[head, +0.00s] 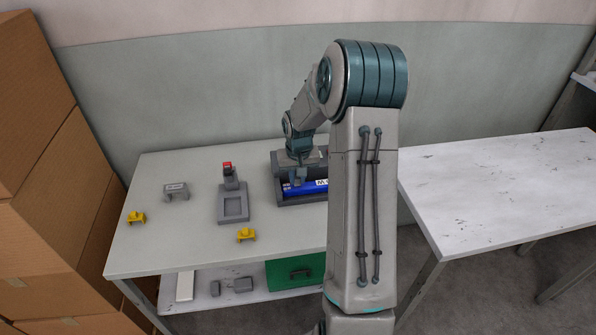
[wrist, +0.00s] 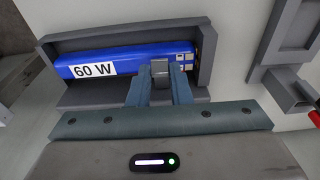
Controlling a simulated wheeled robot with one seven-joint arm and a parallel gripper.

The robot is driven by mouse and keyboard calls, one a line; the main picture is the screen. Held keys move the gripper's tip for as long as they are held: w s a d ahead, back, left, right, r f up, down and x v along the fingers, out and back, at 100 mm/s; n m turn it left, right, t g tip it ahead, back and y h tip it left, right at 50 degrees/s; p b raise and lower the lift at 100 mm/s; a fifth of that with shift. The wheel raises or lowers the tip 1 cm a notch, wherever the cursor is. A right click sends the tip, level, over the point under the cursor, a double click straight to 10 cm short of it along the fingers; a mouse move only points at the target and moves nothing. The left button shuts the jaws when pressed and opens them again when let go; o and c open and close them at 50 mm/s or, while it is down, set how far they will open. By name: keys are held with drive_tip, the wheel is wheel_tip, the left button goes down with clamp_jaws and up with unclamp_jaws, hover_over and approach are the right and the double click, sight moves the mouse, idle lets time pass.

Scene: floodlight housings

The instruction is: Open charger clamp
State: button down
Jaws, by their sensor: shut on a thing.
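A dark grey cradle (head: 290,201) holds a blue bar (head: 307,187) at the back of the left table. In the wrist view the bar (wrist: 115,62) has a white "60 W" label, and the cradle wall (wrist: 207,55) shows around it. My gripper (head: 298,180) reaches down over the cradle. In the wrist view its fingers (wrist: 160,82) are shut on a small grey block (wrist: 160,68) at the bar's front side. This block may be the clamp's handle; its lower part is hidden between the fingers.
A grey stand (head: 232,208) with a red-tipped lever (head: 227,166) stands left of the cradle. Two yellow brackets (head: 136,217) (head: 246,235) and a grey bracket (head: 176,191) lie on the table. A green bin (head: 295,271) sits below. The right table (head: 500,190) is clear. Cardboard boxes (head: 40,200) stand left.

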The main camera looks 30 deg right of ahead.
drive_tip(key=g+p, duration=0.1)
drive_tip(key=w+r+g+p, duration=0.1)
drive_tip(key=p, duration=0.1)
drive_tip(key=shift+w+d+r+g+y+p, duration=0.1)
drive_tip(key=shift+w+r+g+y+p, duration=0.2)
drive_tip(key=shift+g+y, duration=0.1)
drive_tip(key=shift+w+d+r+g+y+p, duration=0.15)
drive_tip(key=shift+w+g+p, duration=0.15)
drive_tip(key=shift+g+p, duration=0.25)
drive_tip(key=shift+w+d+g+y+p, duration=0.15)
drive_tip(key=shift+w+g+p, duration=0.1)
drive_tip(key=shift+g+p, duration=0.25)
drive_tip(key=shift+w+d+r+g+y, duration=0.15)
drive_tip(key=shift+w+g+y, duration=0.15)
drive_tip(key=shift+w+g, duration=0.55)
drive_tip(key=shift+w+d+f+g+y, duration=0.15)
drive_tip(key=shift+w+g+y, duration=0.2)
drive_tip(key=shift+g, duration=0.85)
drive_tip(key=shift+w+r, duration=0.1)
drive_tip(key=c, duration=1.3)
unclamp_jaws()
